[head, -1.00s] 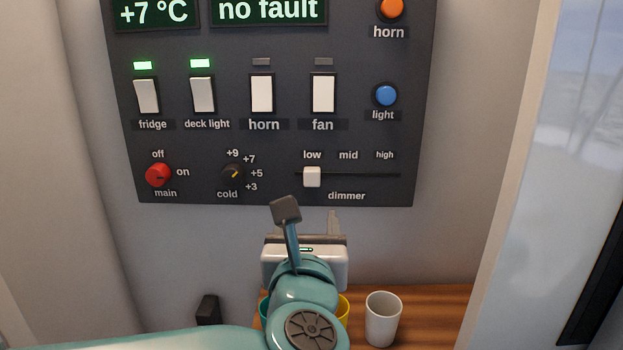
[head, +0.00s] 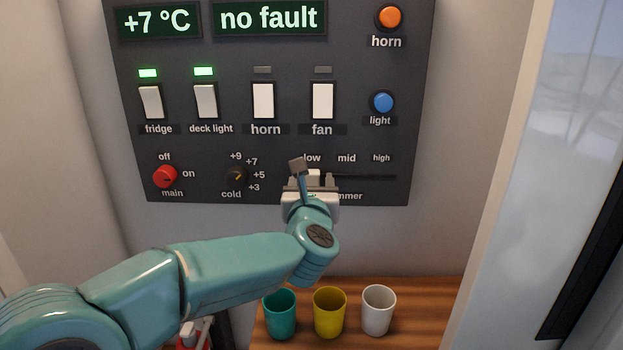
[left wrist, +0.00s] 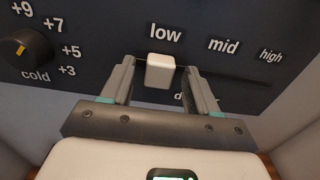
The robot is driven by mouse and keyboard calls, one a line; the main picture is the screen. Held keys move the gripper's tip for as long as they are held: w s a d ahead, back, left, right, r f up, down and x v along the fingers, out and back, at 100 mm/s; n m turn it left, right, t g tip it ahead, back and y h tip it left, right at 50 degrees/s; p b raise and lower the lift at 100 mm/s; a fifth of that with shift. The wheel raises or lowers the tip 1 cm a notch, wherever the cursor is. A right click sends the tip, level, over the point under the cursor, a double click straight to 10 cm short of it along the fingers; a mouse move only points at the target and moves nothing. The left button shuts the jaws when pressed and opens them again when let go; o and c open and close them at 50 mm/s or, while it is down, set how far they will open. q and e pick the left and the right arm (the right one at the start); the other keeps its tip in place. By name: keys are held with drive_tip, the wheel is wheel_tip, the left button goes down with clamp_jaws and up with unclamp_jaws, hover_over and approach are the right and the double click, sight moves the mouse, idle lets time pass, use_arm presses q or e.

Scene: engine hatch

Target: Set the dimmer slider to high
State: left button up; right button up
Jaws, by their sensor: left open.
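The dimmer slider's white knob (left wrist: 160,71) sits at the low end of its track, under the "low" label, in the left wrist view. In the head view the knob (head: 313,176) shows just beyond my gripper. The track (head: 365,177) runs right toward "mid" and "high". My left gripper (left wrist: 159,82) is open, with one finger on each side of the knob. I see a gap at the left finger; the right finger is close to the knob, and I cannot tell if it touches. In the head view my left gripper (head: 312,184) partly covers the "dimmer" label.
The dark panel (head: 215,145) also holds the cold knob (head: 235,176), the red main knob (head: 165,177), rocker switches above, and the blue light button (head: 382,102). Below, green (head: 279,315), yellow (head: 330,313) and white (head: 378,311) cups stand on a wooden shelf. The track's right side is clear.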

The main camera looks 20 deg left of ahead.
sight(382, 174)
use_arm(q)
drive_tip(key=shift+s+r, duration=0.1)
drive_tip(key=shift+w+f, duration=0.2)
drive_tip(key=shift+w, duration=0.05)
drive_tip(key=shift+c, duration=1.2)
clamp_jaws()
drive_tip(key=w+d, duration=0.1)
drive_tip(key=d, duration=0.3)
drive_tip(key=w+d, duration=0.1)
drive_tip(key=d, duration=0.4)
drive_tip(key=w+d, duration=0.2)
drive_tip(key=d, duration=0.2)
drive_tip(key=shift+d+r, duration=0.15)
drive_tip(key=shift+d, duration=0.2)
